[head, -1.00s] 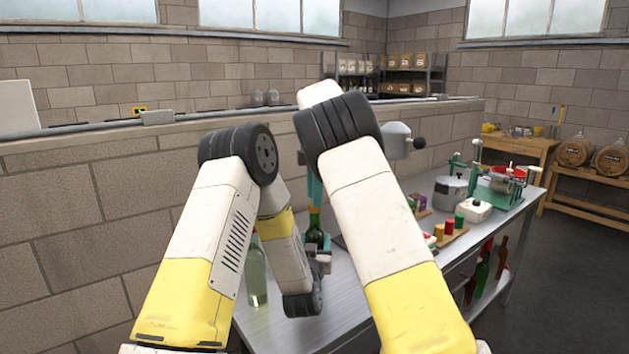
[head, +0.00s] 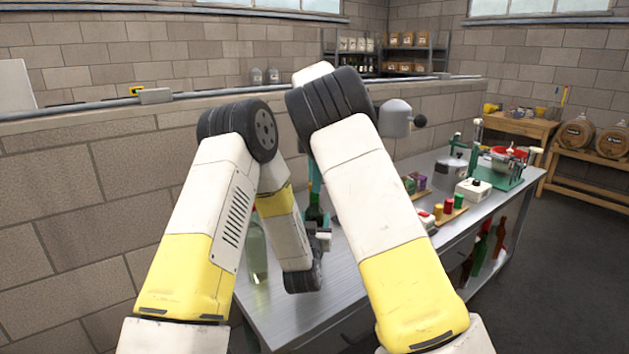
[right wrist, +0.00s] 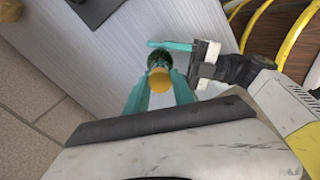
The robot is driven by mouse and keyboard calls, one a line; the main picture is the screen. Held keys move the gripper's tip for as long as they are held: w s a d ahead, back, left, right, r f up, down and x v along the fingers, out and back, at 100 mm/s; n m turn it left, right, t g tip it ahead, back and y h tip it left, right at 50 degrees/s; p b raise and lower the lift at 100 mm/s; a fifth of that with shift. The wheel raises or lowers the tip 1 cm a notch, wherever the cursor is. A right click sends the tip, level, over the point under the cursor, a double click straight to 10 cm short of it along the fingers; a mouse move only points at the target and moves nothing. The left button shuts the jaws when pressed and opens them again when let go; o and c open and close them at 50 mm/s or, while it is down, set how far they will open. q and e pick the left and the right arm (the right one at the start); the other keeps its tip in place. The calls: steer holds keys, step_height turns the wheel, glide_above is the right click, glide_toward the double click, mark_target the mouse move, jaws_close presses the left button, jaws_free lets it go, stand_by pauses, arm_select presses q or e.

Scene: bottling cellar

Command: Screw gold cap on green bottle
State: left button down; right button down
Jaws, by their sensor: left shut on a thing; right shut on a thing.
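The green bottle (head: 314,208) stands upright over the metal bench, partly hidden by my arms in the head view. Its dark green top (right wrist: 159,57) shows in the right wrist view just beyond the gold cap (right wrist: 159,80). My right gripper (right wrist: 160,88) has its teal fingers shut on the cap, in line with the bottle's mouth; I cannot tell whether cap and bottle touch. In the head view my right gripper (head: 315,177) is above the bottle, the cap not clearly visible. My left gripper (head: 318,233) is shut on the bottle from the side, lower down.
A clear bottle (head: 257,258) stands left of my left forearm. Red, yellow and green pieces sit on a wooden strip (head: 452,216) at right. A white box (head: 473,189) and a green machine (head: 497,172) stand farther back. A block wall (head: 80,190) borders the bench.

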steer(key=m, duration=1.6)
steer(key=shift+m, duration=0.3)
steer(key=m, duration=1.5)
steer(key=shift+f, duration=0.1)
steer(key=c, duration=1)
jaws_free()
